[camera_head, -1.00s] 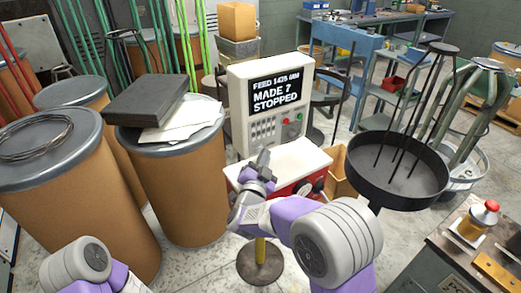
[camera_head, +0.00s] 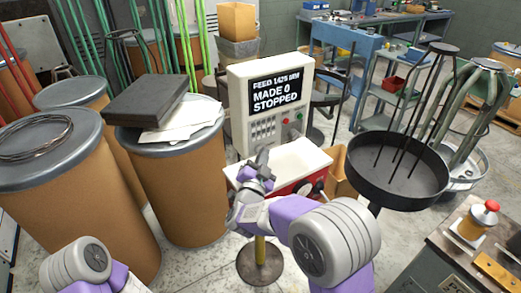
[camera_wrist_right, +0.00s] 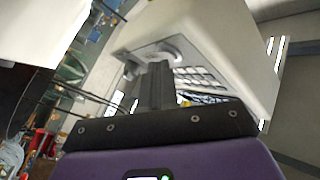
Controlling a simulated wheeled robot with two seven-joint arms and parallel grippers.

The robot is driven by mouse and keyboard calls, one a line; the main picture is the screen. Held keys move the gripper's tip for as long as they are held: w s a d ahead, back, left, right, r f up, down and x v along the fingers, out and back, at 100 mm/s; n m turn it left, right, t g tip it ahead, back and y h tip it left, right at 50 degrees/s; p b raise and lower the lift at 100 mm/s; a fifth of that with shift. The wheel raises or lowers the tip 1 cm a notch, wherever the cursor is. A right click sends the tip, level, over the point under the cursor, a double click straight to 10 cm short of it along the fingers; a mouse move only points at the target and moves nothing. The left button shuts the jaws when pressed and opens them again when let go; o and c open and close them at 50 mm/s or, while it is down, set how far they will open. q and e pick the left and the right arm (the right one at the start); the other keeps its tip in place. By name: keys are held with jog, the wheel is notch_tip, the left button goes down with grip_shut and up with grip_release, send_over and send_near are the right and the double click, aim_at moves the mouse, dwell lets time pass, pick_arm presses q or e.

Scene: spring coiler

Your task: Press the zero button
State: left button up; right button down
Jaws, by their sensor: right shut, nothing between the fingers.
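The coiler's upright control panel (camera_head: 240,85) stands in the middle of the head view. Its screen (camera_head: 275,93) reads "FEED 1425 MM, MADE 0, STOPPED". Rows of keys (camera_head: 264,128) lie below the screen, with a red and a green button to their right. My right gripper (camera_head: 262,157) is shut and empty, its fingers pointing at the lower panel face just below the keys. In the right wrist view its fingers (camera_wrist_right: 157,82) reach the panel face beside the keypad (camera_wrist_right: 198,78); contact is unclear. I cannot pick out the zero button. My left gripper is out of view.
A drum (camera_head: 185,185) topped with papers and a dark block stands left of the panel. A round black tray (camera_head: 415,185) with upright rods stands to the right.

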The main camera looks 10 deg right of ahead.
jog(key=shift+s+d, duration=0.25)
jog(key=shift+s, duration=0.45)
jog(key=shift+s+b, duration=0.1)
jog(key=shift+b, duration=0.2)
jog(key=s, duration=0.1)
jog(key=s+d, duration=0.1)
jog(key=s, duration=0.1)
jog(key=s+b, duration=0.1)
jog(key=shift+s+d, duration=0.25)
jog(key=shift+d, duration=0.1)
